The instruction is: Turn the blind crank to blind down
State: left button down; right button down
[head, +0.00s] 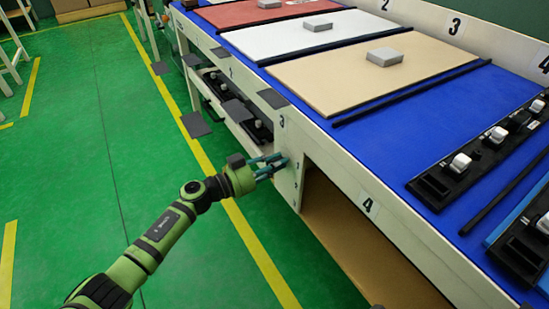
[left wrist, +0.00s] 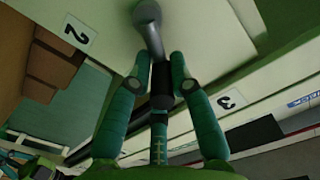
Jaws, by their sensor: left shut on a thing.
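The crank (left wrist: 150,30) shows in the left wrist view as a grey metal arm with a rounded end against the pale bench side and a dark handle (left wrist: 162,85). My left gripper (left wrist: 160,76) is shut on this handle, with green fingers on both sides and another finger below it. In the head view my left gripper (head: 276,164) is at the front side of the bench, beside the pale post under a number 3. The crank is too small and covered to make out there. I cannot identify the blind in either view. My right gripper is not in view.
The long bench (head: 335,157) has a blue top with red, white and tan panels (head: 375,78) and black clip fixtures (head: 461,162). Dark flat plates (head: 273,98) stick out from its front edge. The green floor (head: 90,150) left of the yellow line is clear.

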pick_arm(q)
jog(key=shift+w+a+r+m, duration=0.15)
jog(key=shift+r+m, duration=0.1)
jog(key=shift+m, duration=0.25)
jog(key=c, duration=1.2)
grip_release()
jog(key=shift+o, duration=0.2)
jog(key=shift+f, duration=0.2)
jog(key=shift+s, duration=0.25)
jog(key=v, duration=1.1)
jog(key=shift+s+a, duration=0.2)
jog(key=shift+a, duration=0.15)
